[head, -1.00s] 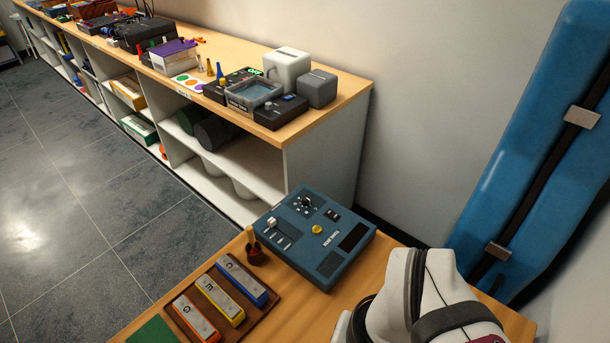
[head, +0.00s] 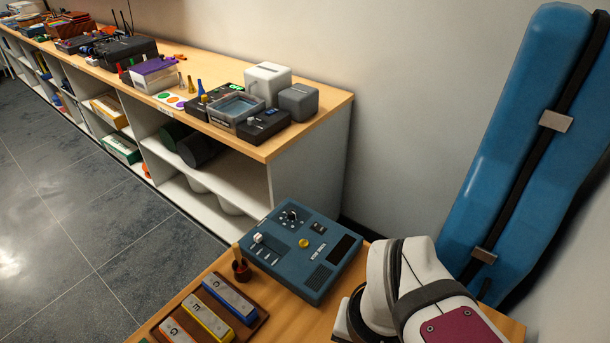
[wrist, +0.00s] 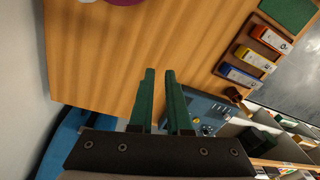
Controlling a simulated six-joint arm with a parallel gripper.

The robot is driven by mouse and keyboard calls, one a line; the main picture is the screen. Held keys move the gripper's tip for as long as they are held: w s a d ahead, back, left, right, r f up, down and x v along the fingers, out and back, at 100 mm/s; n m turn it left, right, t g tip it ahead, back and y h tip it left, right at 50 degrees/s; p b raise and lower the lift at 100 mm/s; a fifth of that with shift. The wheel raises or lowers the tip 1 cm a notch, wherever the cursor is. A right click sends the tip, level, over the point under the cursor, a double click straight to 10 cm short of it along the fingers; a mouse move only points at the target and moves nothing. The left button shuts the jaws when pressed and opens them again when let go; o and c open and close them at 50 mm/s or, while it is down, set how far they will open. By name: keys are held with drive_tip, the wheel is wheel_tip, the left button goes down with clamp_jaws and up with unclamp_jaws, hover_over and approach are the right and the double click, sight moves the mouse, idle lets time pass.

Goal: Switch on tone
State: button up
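A dark blue box (head: 318,262) with a white switch-like part, a dark knob, a yellow button, a dark panel and a speaker grille lies on the wooden table. Its lettering is too small to read surely. In the wrist view the box (wrist: 208,110) is partly hidden behind my right finger. My gripper (wrist: 160,72) has two green fingers with a gap between them and nothing held. It is above the table, apart from the box. In the head view my white arm is right of the box, and my fingers are not visible there.
A rack of coloured chime bars (head: 208,310) lies left of the box, with a dark red holder and wooden stick (head: 240,268) between them. A shelf unit (head: 308,160) with instruments stands behind. A blue case (head: 510,150) leans on the wall. Bare wood (wrist: 100,60) lies under my gripper.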

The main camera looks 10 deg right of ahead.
drive_tip(key=w+d+t+h, duration=0.1)
drive_tip(key=w+d, duration=0.2)
drive_tip(key=w+d+r+t+h, duration=0.1)
drive_tip(key=w+d, duration=0.2)
drive_tip(key=w, duration=0.1)
drive_tip(key=w+d+t+h, duration=0.1)
drive_tip(key=w+d, duration=0.1)
drive_tip(key=w, duration=0.2)
drive_tip(key=shift+w+d+r+n, duration=0.25)
drive_tip(key=shift+d+r+n, duration=0.15)
clamp_jaws()
drive_tip(key=w+d+r+n+t, duration=0.1)
drive_tip(key=w+d+n+t, duration=0.2)
drive_tip(key=w, duration=0.7)
drive_tip(key=w+d+r+n+t, duration=0.2)
drive_tip(key=w+d+n+t, duration=0.1)
drive_tip(key=w, duration=0.7)
drive_tip(key=w+a+f+n+y, duration=0.3)
drive_tip(key=w+f+n+y, duration=0.1)
drive_tip(key=f+y, duration=0.15)
drive_tip(key=s+a+f+n+g+y, duration=0.2)
drive_tip(key=s+a+f+n+y, duration=0.1)
drive_tip(key=f, duration=0.3)
drive_tip(key=shift+s+n+y, duration=0.35)
drive_tip(key=shift+n+y, duration=0.05)
drive_tip(key=shift+y, duration=0.45)
drive_tip(key=shift+a, duration=0.1)
